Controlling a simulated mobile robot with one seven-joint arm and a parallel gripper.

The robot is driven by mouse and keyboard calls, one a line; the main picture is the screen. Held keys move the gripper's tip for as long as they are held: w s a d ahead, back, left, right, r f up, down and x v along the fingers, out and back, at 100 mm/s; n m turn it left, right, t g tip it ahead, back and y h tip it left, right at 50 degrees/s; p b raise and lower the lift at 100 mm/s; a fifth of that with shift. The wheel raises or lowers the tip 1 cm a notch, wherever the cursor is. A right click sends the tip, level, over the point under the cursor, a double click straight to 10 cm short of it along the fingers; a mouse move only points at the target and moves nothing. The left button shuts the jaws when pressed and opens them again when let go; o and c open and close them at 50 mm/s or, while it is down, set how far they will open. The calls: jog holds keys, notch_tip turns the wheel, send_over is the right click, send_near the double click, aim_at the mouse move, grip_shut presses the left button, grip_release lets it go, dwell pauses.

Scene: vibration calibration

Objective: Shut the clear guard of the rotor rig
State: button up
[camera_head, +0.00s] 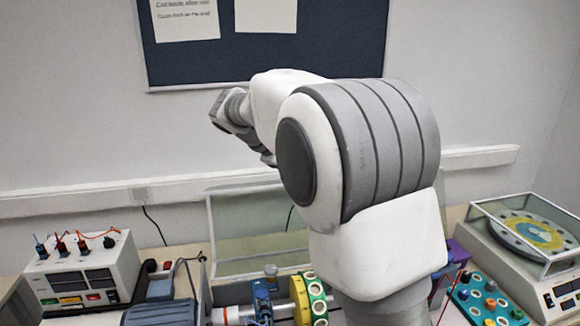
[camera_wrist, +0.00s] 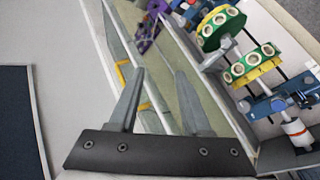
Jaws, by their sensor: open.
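The rotor rig's clear guard (camera_head: 255,235) stands raised, roughly upright, behind the rotor shaft in the head view; my arm hides its right part. In the wrist view the clear guard (camera_wrist: 186,60) runs diagonally behind my fingers, with a yellow bar, perhaps its handle (camera_wrist: 123,73), partly behind the left finger. The rig's yellow and green rotor discs (camera_head: 301,298) are uncovered; they also show in the wrist view (camera_wrist: 252,65). My gripper (camera_wrist: 160,73) is open with nothing seen held. Its fingers overlap the guard in the picture; contact cannot be told.
A control box (camera_head: 82,270) with cables stands left of the rig. A teal tray of parts (camera_head: 487,300) and a balance machine with a clear cover (camera_head: 535,235) stand right. The wall and a dark notice board (camera_head: 270,50) are behind my arm.

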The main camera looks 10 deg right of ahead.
jog(key=w+a+f+n+h, duration=0.1)
jog(key=w+a+h, duration=0.1)
jog(key=w, duration=0.2)
jog(key=w+a+f+n+t+h, duration=0.1)
jog(key=w+a+f, duration=0.1)
jog(key=w, duration=0.2)
jog(key=w+a+f+n+h, duration=0.1)
jog(key=w+a+h, duration=0.1)
jog(key=w, duration=0.2)
jog(key=shift+w+a+f+t+h, duration=0.2)
jog(key=shift+w+a+t+h, duration=0.1)
jog(key=shift+w, duration=0.1)
jog(key=p+x, duration=0.3)
jog(key=x, duration=1.4)
jog(key=shift+d, duration=0.15)
jog(key=shift+c, duration=0.2)
grip_shut()
